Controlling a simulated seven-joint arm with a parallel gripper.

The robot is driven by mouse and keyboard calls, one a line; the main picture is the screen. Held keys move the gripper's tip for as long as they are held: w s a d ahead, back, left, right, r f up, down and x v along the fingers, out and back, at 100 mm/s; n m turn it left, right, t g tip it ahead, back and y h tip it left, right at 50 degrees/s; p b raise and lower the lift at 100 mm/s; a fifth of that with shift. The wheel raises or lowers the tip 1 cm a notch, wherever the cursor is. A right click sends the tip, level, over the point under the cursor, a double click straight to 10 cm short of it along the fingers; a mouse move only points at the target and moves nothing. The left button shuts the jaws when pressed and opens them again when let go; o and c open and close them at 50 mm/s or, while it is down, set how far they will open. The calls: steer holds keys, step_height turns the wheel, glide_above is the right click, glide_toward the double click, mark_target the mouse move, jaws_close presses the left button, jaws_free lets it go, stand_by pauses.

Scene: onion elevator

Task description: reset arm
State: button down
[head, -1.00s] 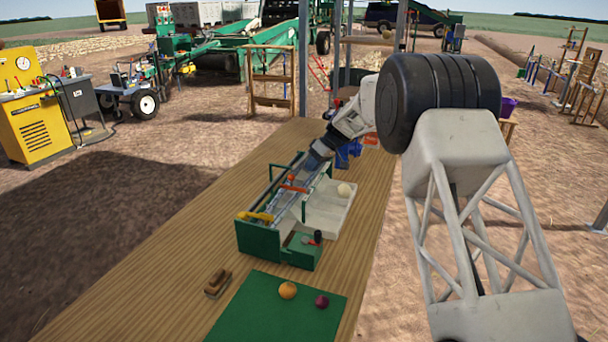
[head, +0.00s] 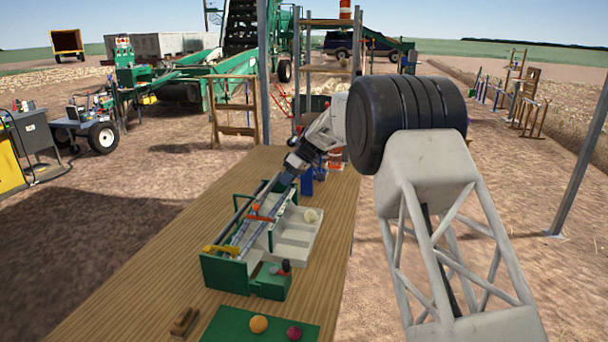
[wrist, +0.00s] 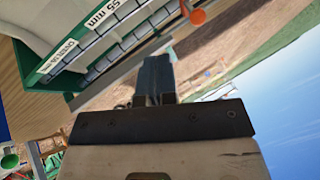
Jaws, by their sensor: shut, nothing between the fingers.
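My gripper (head: 287,178) is at the far end of the green onion elevator model (head: 225,272) on the wooden table, above or beside its far end; I cannot tell whether it touches. In the wrist view the fingers of my gripper (wrist: 155,78) are together with nothing between them.
A white tray (head: 292,238) beside the elevator holds a pale onion (head: 312,215). An orange onion (head: 258,324) and a purple onion (head: 294,333) lie on a green mat (head: 225,324). A wooden brush (head: 184,320) is left of it. The table's left part (head: 130,270) is clear.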

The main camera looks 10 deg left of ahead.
steer(key=s+d+r+m+t+h, duration=0.1)
steer(key=s+d+r+m, duration=0.3)
steer(key=s+d, duration=0.5)
steer(key=s+d+r+m+t+h, duration=0.1)
steer(key=s+d+r, duration=0.65)
steer(key=d, duration=0.35)
steer(key=s+d+r+m+t+h, duration=0.1)
steer(key=s+d+r+m+t, duration=0.2)
steer(key=s+d, duration=0.6)
steer(key=s+d+f+m+h, duration=0.1)
steer(key=s+d+f+m, duration=0.1)
steer(key=s+d, duration=0.4)
steer(key=s+d+f+m+t+h, duration=0.1)
steer(key=s+d, duration=0.6)
steer(key=s, duration=1)
steer(key=s+d+f+m+h, duration=0.1)
steer(key=s+d+f+m, duration=0.2)
steer(key=s+d, duration=0.4)
steer(key=shift+s+f+m+h, duration=0.3)
steer(key=shift+s+m, duration=0.4)
steer(key=shift+s, duration=2.05)
